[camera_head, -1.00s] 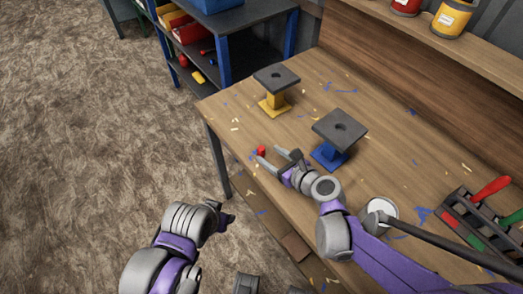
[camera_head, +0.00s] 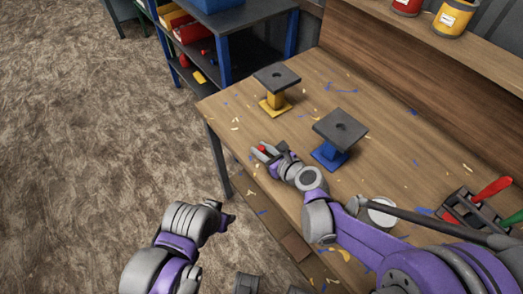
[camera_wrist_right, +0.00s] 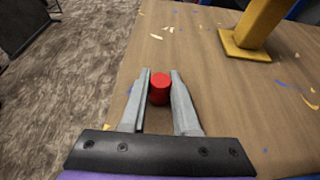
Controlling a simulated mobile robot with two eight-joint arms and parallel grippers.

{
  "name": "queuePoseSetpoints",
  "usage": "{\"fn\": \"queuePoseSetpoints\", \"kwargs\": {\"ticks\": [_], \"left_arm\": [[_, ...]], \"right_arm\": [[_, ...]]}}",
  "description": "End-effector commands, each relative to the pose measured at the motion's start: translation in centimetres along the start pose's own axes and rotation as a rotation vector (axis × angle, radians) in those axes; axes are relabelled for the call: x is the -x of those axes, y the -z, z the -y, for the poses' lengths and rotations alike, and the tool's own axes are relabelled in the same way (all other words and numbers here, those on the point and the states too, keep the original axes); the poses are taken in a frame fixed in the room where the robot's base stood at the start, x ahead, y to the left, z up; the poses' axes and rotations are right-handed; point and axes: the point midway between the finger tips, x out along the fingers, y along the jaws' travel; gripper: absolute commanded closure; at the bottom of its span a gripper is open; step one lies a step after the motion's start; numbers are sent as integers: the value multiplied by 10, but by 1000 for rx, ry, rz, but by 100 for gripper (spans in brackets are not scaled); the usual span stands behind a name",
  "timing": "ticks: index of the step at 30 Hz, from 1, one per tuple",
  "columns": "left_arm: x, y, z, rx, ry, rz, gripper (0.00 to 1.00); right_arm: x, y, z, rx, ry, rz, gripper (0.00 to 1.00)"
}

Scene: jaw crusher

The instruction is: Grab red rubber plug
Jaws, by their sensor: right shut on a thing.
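The red rubber plug (camera_wrist_right: 160,88) is a small red cylinder between the two grey fingers of my right gripper (camera_wrist_right: 159,92) in the right wrist view. The fingers are shut on its sides. In the head view, the right gripper (camera_head: 267,151) is low over the workbench near its front left edge, and the red plug (camera_head: 262,148) shows at its fingertips. My left gripper (camera_head: 227,218) is off the bench to the left, over the floor; its fingers are too unclear to tell whether they are open or shut.
A yellow-based stand (camera_head: 276,102) and a blue-based stand (camera_head: 331,153), both with dark square tops, stand on the wooden bench (camera_head: 370,88). A rack of red- and green-handled tools (camera_head: 478,212) and a white round can (camera_head: 381,212) are at right. A dark shelf with blue posts (camera_head: 225,55) is behind.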

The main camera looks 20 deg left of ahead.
Motion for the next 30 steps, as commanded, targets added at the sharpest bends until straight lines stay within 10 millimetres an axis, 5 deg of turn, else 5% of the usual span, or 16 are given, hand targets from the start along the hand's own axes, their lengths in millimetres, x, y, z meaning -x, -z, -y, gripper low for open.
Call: {"fn": "queuePoseSetpoints", "kwargs": {"ticks": [14,30], "left_arm": [[2,1,0,0,0,-1,50],[16,9,0,0,0,-6,50]], "right_arm": [[3,-7,0,0,0,0,100],[37,-89,0,0,0,0,100]]}}
